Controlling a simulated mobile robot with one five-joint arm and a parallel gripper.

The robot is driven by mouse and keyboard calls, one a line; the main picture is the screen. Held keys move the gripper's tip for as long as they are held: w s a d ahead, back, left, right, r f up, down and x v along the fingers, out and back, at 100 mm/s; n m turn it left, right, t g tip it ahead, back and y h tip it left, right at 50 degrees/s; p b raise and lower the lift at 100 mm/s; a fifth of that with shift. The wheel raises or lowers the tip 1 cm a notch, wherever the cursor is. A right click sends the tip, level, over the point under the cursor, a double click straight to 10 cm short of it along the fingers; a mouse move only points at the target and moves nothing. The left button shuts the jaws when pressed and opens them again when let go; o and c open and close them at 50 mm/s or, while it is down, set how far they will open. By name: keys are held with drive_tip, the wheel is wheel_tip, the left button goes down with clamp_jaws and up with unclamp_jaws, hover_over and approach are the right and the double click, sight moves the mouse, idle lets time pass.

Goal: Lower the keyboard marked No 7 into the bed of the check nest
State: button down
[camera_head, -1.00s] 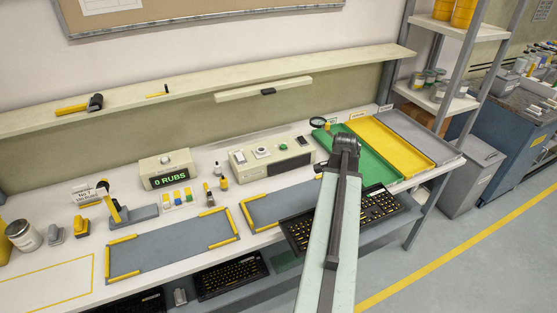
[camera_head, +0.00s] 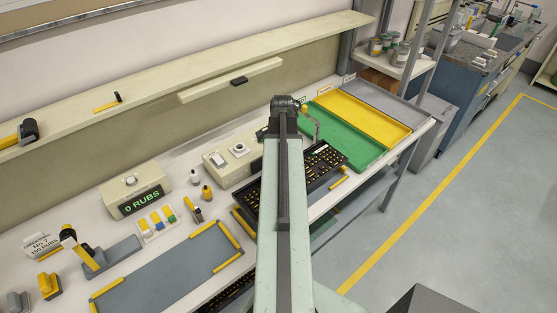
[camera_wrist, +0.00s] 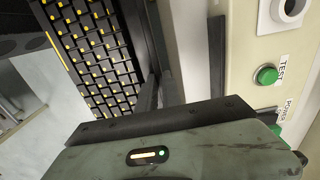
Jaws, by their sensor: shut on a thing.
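The black keyboard with yellow key marks (camera_head: 325,165) shows on both sides of my arm in the head view. It also fills the upper left of the wrist view (camera_wrist: 95,50). My gripper (camera_wrist: 156,92) is shut on the keyboard's edge; my arm hides it in the head view. The keyboard lies over the second grey nest, in front of the test box. A yellow corner rail (camera_head: 243,223) of that nest shows at left and another at right. Most of its bed is hidden. I cannot tell whether the keyboard touches it, and no number is readable on the keyboard.
The test box (camera_head: 228,160) stands close behind the keyboard; its green button (camera_wrist: 267,75) shows in the wrist view. An empty grey nest (camera_head: 165,275) lies to the left. Green (camera_head: 350,140), yellow and grey trays lie at right. A display (camera_head: 137,195) reads 0 RUBS.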

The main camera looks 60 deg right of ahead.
drive_tip(key=shift+d+f+b, duration=0.15)
drive_tip(key=shift+f+b, duration=3.25)
drive_tip(key=shift+b, duration=0.1)
drive_tip(key=shift+f+b, duration=0.9)
drive_tip(key=shift+b, duration=0.05)
drive_tip(key=c, duration=1.5)
unclamp_jaws()
drive_tip(key=shift+o, duration=0.2)
drive_tip(key=shift+r, duration=0.1)
wheel_tip(320, 180, up, 7)
drive_tip(key=p, duration=0.7)
